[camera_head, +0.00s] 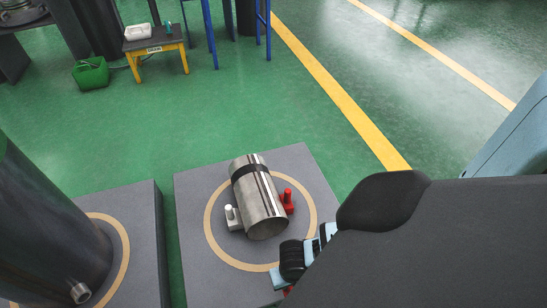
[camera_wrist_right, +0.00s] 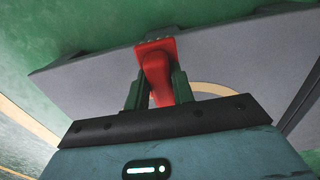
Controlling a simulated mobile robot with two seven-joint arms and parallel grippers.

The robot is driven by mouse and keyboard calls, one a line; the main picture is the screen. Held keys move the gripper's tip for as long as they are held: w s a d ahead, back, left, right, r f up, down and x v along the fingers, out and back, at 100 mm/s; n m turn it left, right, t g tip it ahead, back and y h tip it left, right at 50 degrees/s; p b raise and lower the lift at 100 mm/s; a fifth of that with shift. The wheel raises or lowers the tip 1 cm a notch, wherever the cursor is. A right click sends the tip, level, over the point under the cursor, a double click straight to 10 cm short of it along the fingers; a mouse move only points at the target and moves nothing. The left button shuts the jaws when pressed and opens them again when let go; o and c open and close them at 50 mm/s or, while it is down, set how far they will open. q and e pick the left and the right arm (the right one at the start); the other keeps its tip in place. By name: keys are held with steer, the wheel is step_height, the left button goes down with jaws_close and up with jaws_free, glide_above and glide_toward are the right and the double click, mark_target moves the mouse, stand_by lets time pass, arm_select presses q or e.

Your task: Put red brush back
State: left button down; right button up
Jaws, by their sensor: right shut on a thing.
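My right gripper (camera_wrist_right: 157,92) is shut on the red brush (camera_wrist_right: 155,62), with its handle between the fingers and its wider head pointing away from the wrist. In the head view my right gripper (camera_head: 300,262) is low over the near right edge of the grey platform (camera_head: 195,190), mostly behind my own arm. Only a small red part shows below it there. Another red piece with an upright knob (camera_head: 288,202) sits against the right side of a steel cylinder (camera_head: 258,205). My left gripper is in neither view.
A white piece with a knob (camera_head: 232,216) sits left of the cylinder. A large dark cylinder (camera_head: 45,230) stands on a second platform (camera_head: 145,235) at left. A yellow-framed stool (camera_head: 158,42) and a green basket (camera_head: 91,74) stand far back. The green floor between is clear.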

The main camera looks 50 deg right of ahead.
steer(key=w, duration=0.1)
steer(key=w+b, duration=0.1)
steer(key=w, duration=0.2)
steer(key=shift+w+d+f, duration=0.1)
steer(key=shift+f, duration=0.2)
steer(key=shift+w+b, duration=0.4)
steer(key=shift+w, duration=0.1)
steer(key=shift+w+f+b, duration=0.1)
steer(key=shift+f+b, duration=1.2)
steer(key=shift+f, duration=0.4)
steer(key=shift+f, duration=0.15)
steer(key=o, duration=0.9)
steer(key=shift+o, duration=0.3)
